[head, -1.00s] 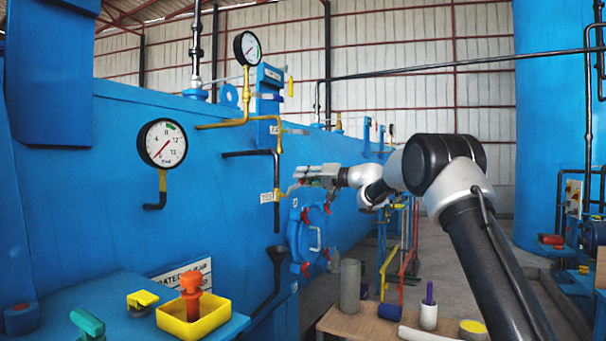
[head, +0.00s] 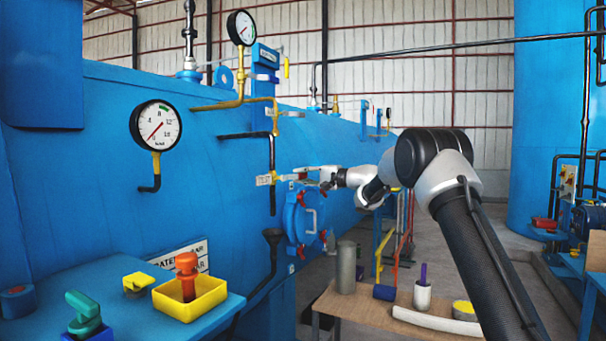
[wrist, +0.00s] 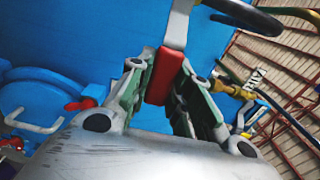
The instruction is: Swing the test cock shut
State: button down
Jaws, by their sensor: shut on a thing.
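The test cock's red-sleeved lever (wrist: 165,75) shows in the wrist view, with a pale metal arm running up from the sleeve. My gripper (wrist: 163,88) has one finger on each side of the red sleeve and is shut on it. In the head view my gripper (head: 310,174) is at the test cock, beside the thin black drain pipe on the blue vessel. The lever lies roughly level there, running right from the pipe. The cock's body is small in the head view, and the fingers partly hide the lever.
A round blue hatch (head: 303,222) with red knobs sits just below my gripper. A wooden bench (head: 385,318) with several items is below. A pressure gauge (head: 156,126) is on the vessel at left.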

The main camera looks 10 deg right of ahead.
jog(key=shift+f, duration=0.3)
jog(key=c, duration=1.3)
grip_release()
jog(key=shift+r, duration=0.1)
jog(key=v, duration=1.2)
